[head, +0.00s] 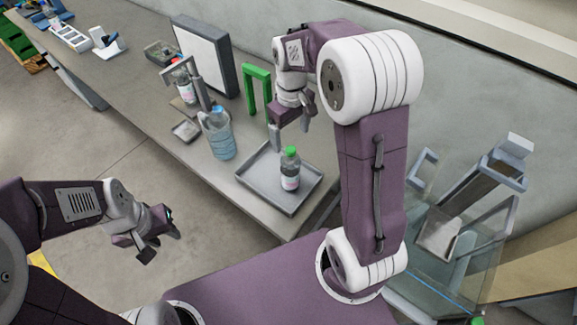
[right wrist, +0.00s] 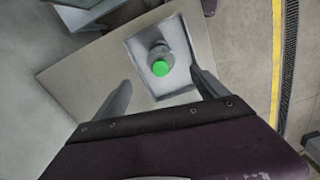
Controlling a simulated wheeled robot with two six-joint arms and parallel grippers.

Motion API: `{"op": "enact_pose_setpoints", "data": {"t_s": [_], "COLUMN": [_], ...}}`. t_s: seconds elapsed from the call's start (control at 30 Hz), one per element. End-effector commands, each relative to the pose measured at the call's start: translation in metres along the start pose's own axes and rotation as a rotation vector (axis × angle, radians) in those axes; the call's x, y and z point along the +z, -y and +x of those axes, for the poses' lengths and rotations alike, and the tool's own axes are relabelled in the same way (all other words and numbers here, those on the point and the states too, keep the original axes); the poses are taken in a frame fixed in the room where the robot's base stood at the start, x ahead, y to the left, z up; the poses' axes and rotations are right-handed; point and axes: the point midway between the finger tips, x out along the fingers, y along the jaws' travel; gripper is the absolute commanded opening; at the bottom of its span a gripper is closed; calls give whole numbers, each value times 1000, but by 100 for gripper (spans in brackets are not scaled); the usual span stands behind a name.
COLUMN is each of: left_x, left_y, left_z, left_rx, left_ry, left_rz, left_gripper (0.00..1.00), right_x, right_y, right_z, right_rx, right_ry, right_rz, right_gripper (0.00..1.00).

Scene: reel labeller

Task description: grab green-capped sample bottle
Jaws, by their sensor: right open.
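The green-capped sample bottle (head: 290,170) stands upright in a shallow grey tray (head: 258,192) near the bench's end in the head view. It has a clear body with a pinkish-white label. In the right wrist view the bottle (right wrist: 160,62) is seen from above, cap towards the camera, ahead of and between the fingers. My right gripper (head: 291,130) is open and empty, above the tray and apart from the bottle; its fingers also show in the right wrist view (right wrist: 160,90). My left gripper (head: 160,240) hangs over the floor, away from the bench; its jaw opening is unclear.
A blue-tinted jug (head: 218,135) stands left of the tray. A green frame (head: 257,92) and a grey panel (head: 207,55) stand behind. Another bottle (head: 183,85) with a red cap is under a grey arch. A glass-walled box (head: 450,245) lies to the right.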

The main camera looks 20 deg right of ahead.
Motion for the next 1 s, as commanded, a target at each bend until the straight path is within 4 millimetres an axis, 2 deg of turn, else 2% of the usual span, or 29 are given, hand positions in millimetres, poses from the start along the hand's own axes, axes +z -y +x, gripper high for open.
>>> {"op": "enact_pose_setpoints", "data": {"t_s": [0.07,0.3,0.47,0.6,0.73,0.97,1.0], "left_x": [0,0,-1,-2,-2,-2,-2], "left_y": [0,0,0,0,0,0,0], "left_z": [0,-5,-6,-15,-16,-15,-15], "left_rx": [0,0,0,0,0,0,0], "left_ry": [0,0,0,0,0,0,0], "left_rz": [0,0,0,0,0,0,0], "left_gripper": [36,36,36,36,36,36,36], "right_x": [0,1,0,1,1,0,0], "right_y": [0,0,1,3,3,3,3], "right_z": [4,37,43,66,87,92,92], "right_rx": [-1,-1,-1,-3,-2,0,0], "right_ry": [2,3,1,6,4,0,0], "right_rz": [0,0,0,0,0,0,0], "right_gripper": [83,83,83,83,83,83,81]}}
